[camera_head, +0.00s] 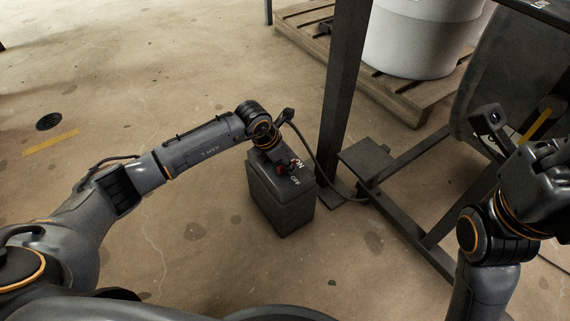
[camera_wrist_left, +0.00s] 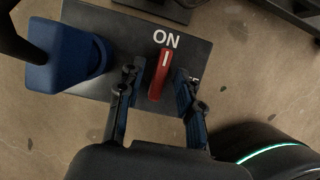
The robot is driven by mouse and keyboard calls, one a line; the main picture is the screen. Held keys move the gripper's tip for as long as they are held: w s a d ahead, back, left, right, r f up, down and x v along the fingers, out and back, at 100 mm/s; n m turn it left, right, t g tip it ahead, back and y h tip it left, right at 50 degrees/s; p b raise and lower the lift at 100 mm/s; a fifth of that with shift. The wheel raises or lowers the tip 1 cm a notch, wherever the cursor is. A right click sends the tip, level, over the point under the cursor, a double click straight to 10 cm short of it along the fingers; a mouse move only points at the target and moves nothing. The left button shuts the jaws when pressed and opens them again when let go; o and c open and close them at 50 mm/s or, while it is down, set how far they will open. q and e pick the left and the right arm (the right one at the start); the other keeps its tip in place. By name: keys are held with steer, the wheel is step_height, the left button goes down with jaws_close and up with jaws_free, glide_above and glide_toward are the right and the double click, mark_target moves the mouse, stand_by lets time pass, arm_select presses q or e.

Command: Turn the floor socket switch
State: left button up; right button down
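The floor socket (camera_head: 281,196) is a dark box standing on the floor, with a red switch (camera_head: 283,168) and white ON and OFF marks on its top. In the left wrist view the red switch handle (camera_wrist_left: 160,74) points toward the ON mark, slightly tilted. My left gripper (camera_wrist_left: 156,82) is open, with one finger on each side of the handle and a gap visible on both sides. The OFF mark is mostly hidden behind the right finger. My right gripper (camera_head: 490,125) is raised at the right, away from the socket; its fingers do not show clearly.
A blue plug (camera_wrist_left: 64,57) with a dark cable sits in the socket beside the switch. A dark metal frame post (camera_head: 343,85) stands just behind the box. A wooden pallet (camera_head: 400,98) carries a white drum (camera_head: 418,40). Floor left of the box is clear.

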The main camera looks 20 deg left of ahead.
arm_select(q)
steer(key=shift+c, duration=0.2)
jaws_close()
